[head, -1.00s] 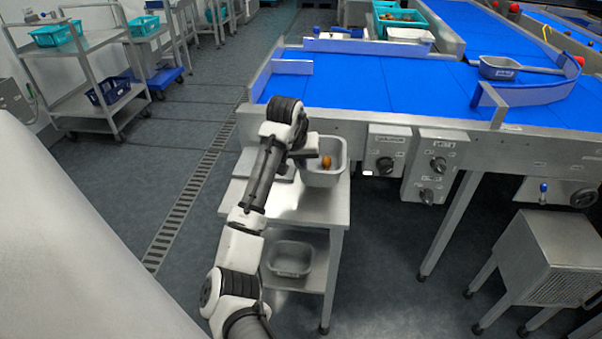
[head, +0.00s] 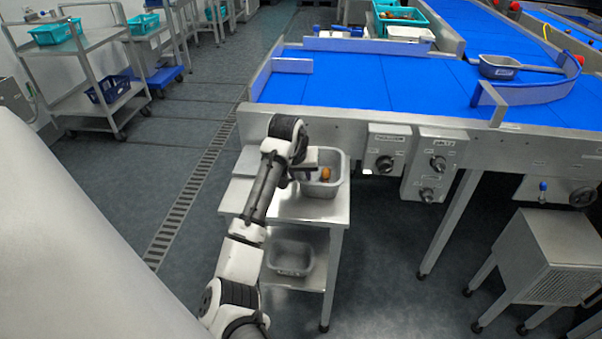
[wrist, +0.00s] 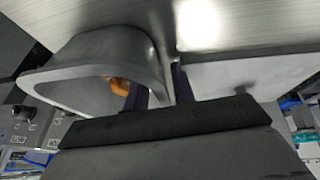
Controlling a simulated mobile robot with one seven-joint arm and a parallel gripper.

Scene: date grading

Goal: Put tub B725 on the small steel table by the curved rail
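A grey tub (head: 340,185) with an orange-brown date in it stands on the top of the small steel table (head: 310,213), at its right side. It looks upright and resting on the top. I see no readable label on it. My gripper (head: 312,176) is at the tub's left wall. In the wrist view the tub (wrist: 85,58) is on the left, and my gripper's fingers (wrist: 160,88) stand apart, one on each side of its wall, with a gap showing. The curved rail (head: 545,92) is on the blue belt at the right.
A flat grey plate (head: 250,160) lies left of the tub. Another grey tub (head: 290,258) sits on the lower shelf. A handled grey scoop or tub (head: 498,68) lies by the curved rail. Control boxes (head: 388,148) on the conveyor frame are close behind the table.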

